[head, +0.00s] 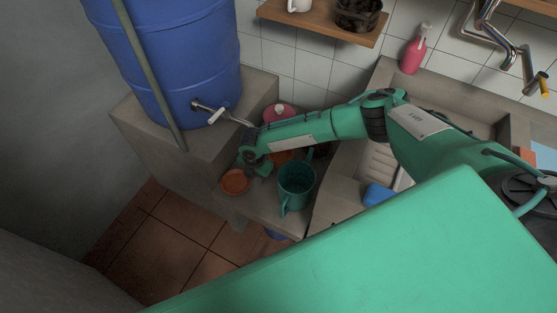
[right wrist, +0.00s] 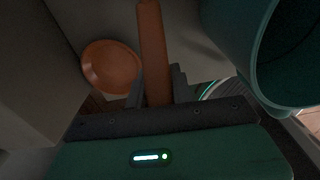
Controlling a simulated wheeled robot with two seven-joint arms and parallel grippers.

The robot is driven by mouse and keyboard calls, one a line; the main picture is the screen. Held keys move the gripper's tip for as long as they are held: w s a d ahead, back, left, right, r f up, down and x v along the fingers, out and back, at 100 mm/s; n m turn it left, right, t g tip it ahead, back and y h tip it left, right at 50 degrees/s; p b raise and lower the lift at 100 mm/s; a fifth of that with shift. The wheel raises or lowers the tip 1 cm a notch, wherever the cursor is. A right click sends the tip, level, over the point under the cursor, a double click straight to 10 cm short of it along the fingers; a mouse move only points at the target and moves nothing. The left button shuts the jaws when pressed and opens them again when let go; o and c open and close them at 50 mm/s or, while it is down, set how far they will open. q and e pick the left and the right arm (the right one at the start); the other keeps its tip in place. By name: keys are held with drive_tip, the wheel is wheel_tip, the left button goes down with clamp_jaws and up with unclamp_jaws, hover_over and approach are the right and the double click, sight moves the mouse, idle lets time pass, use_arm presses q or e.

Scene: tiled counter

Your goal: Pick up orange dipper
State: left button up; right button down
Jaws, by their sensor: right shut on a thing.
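My right gripper (head: 256,168) reaches down from the right over the low ledge beside the barrel. A round orange bowl (right wrist: 110,66) lies left of the handle; whether the two are joined cannot be told. In the head view an orange bowl (head: 235,181) shows left of the gripper, and another orange piece (head: 281,157) is partly hidden under my arm. My left gripper is not in view.
A teal mug (head: 295,186) stands close right of the gripper. A blue barrel (head: 190,60) with a tap (head: 208,112) rises behind left. A pink-lidded pot (head: 279,113) sits behind my arm. A blue item (head: 377,194) lies by the sink at right. Floor tiles (head: 165,240) are clear.

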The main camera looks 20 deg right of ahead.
drive_tip(key=shift+r, duration=0.15)
